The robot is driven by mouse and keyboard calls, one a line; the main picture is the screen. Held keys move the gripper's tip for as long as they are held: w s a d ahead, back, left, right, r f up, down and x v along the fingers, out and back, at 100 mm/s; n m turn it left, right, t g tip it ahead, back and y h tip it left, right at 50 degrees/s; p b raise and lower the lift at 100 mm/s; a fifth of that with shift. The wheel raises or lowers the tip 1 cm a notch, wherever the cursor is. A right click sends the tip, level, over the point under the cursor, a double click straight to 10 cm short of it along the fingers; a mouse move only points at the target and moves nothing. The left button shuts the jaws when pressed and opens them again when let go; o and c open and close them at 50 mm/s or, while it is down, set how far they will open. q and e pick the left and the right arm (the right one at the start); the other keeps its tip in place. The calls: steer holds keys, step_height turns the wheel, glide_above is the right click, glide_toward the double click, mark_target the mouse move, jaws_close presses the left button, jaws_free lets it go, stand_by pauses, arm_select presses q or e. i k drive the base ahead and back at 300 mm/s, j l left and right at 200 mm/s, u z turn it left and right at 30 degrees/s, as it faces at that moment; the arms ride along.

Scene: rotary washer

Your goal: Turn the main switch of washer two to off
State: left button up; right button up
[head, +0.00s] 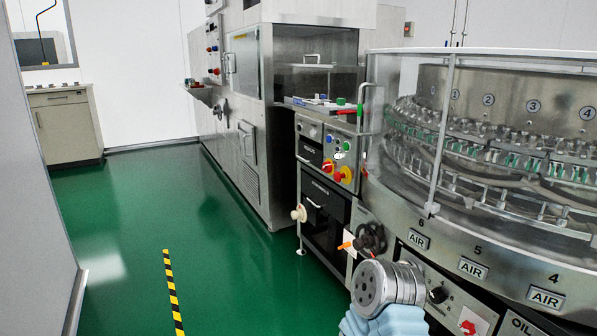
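A control panel (338,150) stands between the big steel cabinet and the round glass-walled machine. It carries small coloured buttons and a red rotary switch on a yellow plate (345,175); its exact position is too small to read. Another red knob (467,327) sits on a light plate low on the front of the round washer machine (480,170). Which switch belongs to washer two I cannot tell. A grey round joint with a light blue sleeve (375,290), apparently part of my arm, shows at the bottom right. No gripper fingers show in this view.
A black handwheel (370,238) and a cream knob (298,214) stick out below the panel. A steel cabinet (245,120) stands behind. The green floor (190,240) with a yellow-black stripe is clear at left. A wall edge (45,180) is at far left.

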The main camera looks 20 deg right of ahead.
mark_target(326, 166)
steer(key=i+z, duration=0.4)
steer(key=i+j+z, duration=0.15)
steer(key=z, duration=0.25)
steer(key=i+j+z, duration=0.25)
steer(key=z, duration=0.2)
